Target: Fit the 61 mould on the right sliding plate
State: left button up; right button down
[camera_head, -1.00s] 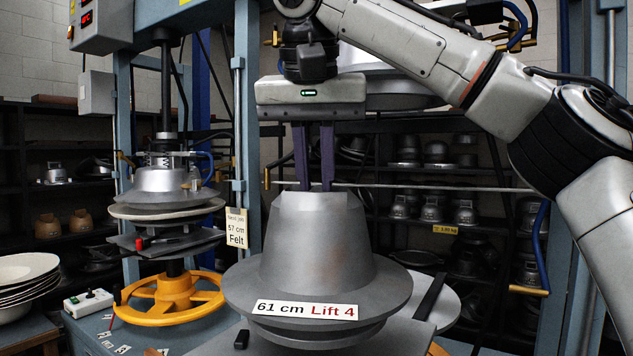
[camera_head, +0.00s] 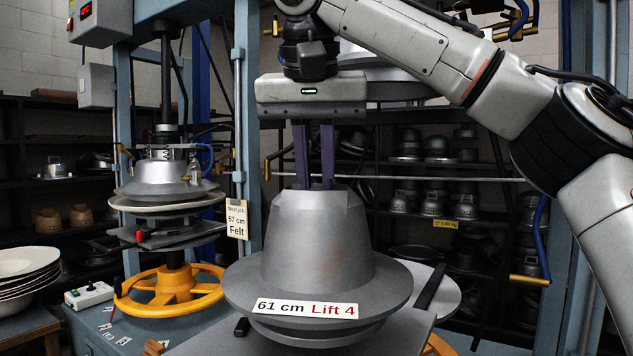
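The 61 mould (camera_head: 318,245) is a grey metal crown with a wide brim, upright, labelled "61 cm Lift 4". My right gripper (camera_head: 315,186) comes down on it from above. Its two purple fingers are close together and their tips are hidden at the notched top of the mould; it appears shut on the mould. The right sliding plate (camera_head: 205,343) is the grey flat surface beneath, largely covered by the mould. A paler round disc (camera_head: 446,304) shows behind the brim at right. Whether the mould's underside touches the plate is hidden. My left gripper is not in view.
A press with a yellow handwheel (camera_head: 172,290) stands at left, with a "57 cm Felt" card (camera_head: 237,219) beside it. Stacked pale dishes (camera_head: 25,272) are at far left. Shelves of moulds (camera_head: 435,180) fill the back. Blue press posts (camera_head: 247,120) stand close by the gripper.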

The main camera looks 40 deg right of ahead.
jog(key=shift+f, duration=0.1)
jog(key=shift+f+b, duration=1.05)
jog(key=shift+f, duration=0.2)
jog(key=shift+r+p, duration=0.1)
jog(key=shift+p, duration=0.25)
jog(key=shift+f+b, duration=0.3)
jog(key=shift+f, duration=0.4)
dwell(0.6)
jog(key=c, duration=1.6)
grip_release()
jog(key=shift+s, duration=0.1)
jog(key=shift+c, duration=0.2)
jog(key=shift+f, duration=0.2)
jog(key=p+v, duration=0.4)
jog(key=v, duration=0.6)
jog(key=shift+s+a+r, duration=0.1)
jog(key=shift+r, duration=0.2)
